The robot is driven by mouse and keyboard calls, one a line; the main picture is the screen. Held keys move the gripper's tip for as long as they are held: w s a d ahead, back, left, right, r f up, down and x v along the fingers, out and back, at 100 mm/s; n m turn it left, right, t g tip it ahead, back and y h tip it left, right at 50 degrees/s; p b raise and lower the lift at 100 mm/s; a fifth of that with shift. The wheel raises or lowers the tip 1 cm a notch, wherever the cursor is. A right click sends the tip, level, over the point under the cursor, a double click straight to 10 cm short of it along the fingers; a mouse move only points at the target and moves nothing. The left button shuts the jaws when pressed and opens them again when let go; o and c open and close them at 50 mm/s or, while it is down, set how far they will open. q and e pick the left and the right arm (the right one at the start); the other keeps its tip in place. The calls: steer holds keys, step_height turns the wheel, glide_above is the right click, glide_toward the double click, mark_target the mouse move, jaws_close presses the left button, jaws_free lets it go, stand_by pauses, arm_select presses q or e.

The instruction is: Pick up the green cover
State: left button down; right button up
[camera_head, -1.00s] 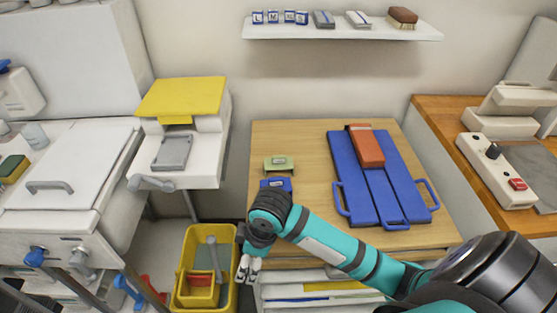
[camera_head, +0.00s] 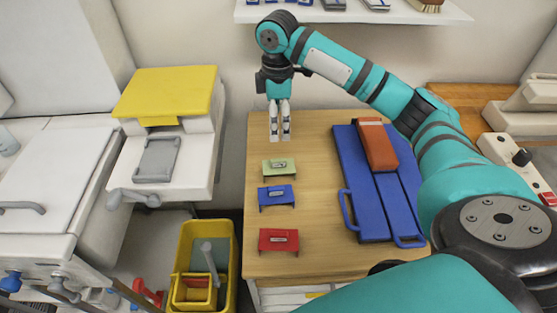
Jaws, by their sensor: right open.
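The green cover (camera_head: 279,167) lies on the left part of the wooden table (camera_head: 320,220), the farthest of three small covers in a column. A blue cover (camera_head: 276,195) and a red cover (camera_head: 278,241) lie nearer in the same column. My right gripper (camera_head: 280,137) points down just behind the green cover in the picture, apart from it. Its fingers are open with a narrow gap and nothing between them. My left gripper is not in view.
A blue folding board (camera_head: 373,205) with a red-brown block (camera_head: 377,146) on it takes up the table's right side. A yellow bin (camera_head: 234,240) stands low at the left. A white machine with a yellow top (camera_head: 168,92) is left of the table. A shelf (camera_head: 350,14) hangs above.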

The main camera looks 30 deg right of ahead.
glide_above(279, 160)
steer(key=f, duration=0.6)
steer(key=shift+w+a, duration=0.1)
steer(key=shift+w, duration=0.1)
step_height(279, 160, down, 5)
steer(key=shift+r+p, duration=0.2)
steer(key=shift+p, duration=0.25)
steer(key=shift+f, duration=0.2)
step_height(279, 160, down, 4)
steer(key=shift+s+f+p, duration=0.1)
steer(key=shift+f+p, duration=0.15)
steer(key=shift+p, duration=0.3)
steer(key=shift+f, duration=0.3)
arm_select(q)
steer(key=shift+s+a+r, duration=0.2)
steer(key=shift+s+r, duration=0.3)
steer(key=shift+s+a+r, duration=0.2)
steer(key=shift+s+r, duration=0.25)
arm_select(e)
steer(key=c, duration=0.9)
